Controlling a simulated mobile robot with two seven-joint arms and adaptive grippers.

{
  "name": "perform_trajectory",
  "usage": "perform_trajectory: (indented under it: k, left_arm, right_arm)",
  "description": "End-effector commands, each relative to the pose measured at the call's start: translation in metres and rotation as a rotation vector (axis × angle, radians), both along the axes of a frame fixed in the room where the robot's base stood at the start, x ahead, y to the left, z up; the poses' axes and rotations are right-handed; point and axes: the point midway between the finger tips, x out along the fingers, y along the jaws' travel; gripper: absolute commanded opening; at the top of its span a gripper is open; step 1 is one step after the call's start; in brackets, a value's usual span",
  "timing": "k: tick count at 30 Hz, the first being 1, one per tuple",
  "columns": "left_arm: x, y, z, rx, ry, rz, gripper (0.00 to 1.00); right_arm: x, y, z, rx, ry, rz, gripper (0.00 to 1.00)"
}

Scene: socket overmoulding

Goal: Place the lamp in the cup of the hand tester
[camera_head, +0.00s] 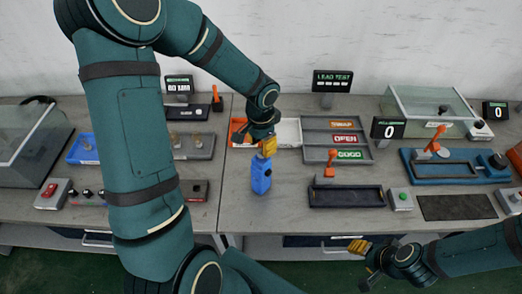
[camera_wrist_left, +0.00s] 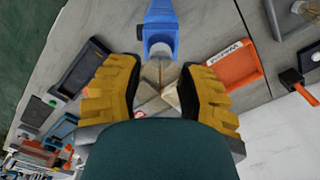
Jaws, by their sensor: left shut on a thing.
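The hand tester (camera_head: 261,178) is a blue upright device on the bench, right below my left gripper (camera_head: 267,147). In the left wrist view the hand tester (camera_wrist_left: 161,15) shows at top centre, with its pale cup end facing the fingers. My left gripper (camera_wrist_left: 158,76) has its yellow fingers closed in on a small pale thing, which I take to be the lamp; it is mostly hidden, and I cannot tell whether it touches the cup. My right gripper (camera_head: 362,258) is low at the right, off the bench's front edge; its opening is unclear.
A red bin (camera_head: 238,127) and white bin stand behind the tester. A grey sorting rack (camera_head: 318,124) and a dark tray (camera_head: 346,197) are to its right. A grey tray (camera_head: 205,153) with lamps is to its left. The bench in front of the tester is clear.

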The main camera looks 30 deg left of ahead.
Motion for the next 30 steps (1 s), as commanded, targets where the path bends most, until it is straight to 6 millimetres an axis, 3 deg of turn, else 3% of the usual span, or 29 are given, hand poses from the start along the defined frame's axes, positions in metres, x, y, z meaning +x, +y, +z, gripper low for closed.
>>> perform_trajectory:
  k: [6, 19, 20, 21, 30]
  left_arm:
    - [-0.001, 0.0, -0.029, -0.001, 0.003, 0.0, 0.14]
    - [0.0, 0.0, -0.035, -0.001, 0.001, 0.0, 0.14]
    - [0.0, 0.0, -0.034, -0.001, 0.001, 0.0, 0.54]
    - [0.0, 0.0, -0.033, -0.001, 0.001, 0.0, 0.68]
    - [0.0, 0.0, -0.033, -0.001, 0.001, 0.0, 0.7]
  right_arm:
    - [0.0, 0.0, -0.004, -0.001, 0.0, 0.0, 0.47]
    - [0.0, 0.001, -0.009, -0.001, 0.0, 0.0, 0.47]
    - [0.0, 0.001, -0.008, -0.001, 0.0, 0.0, 0.47]
    - [0.0, 0.0, -0.007, -0.001, 0.0, 0.0, 0.47]
    - [0.0, 0.0, -0.007, -0.001, 0.0, 0.0, 0.47]
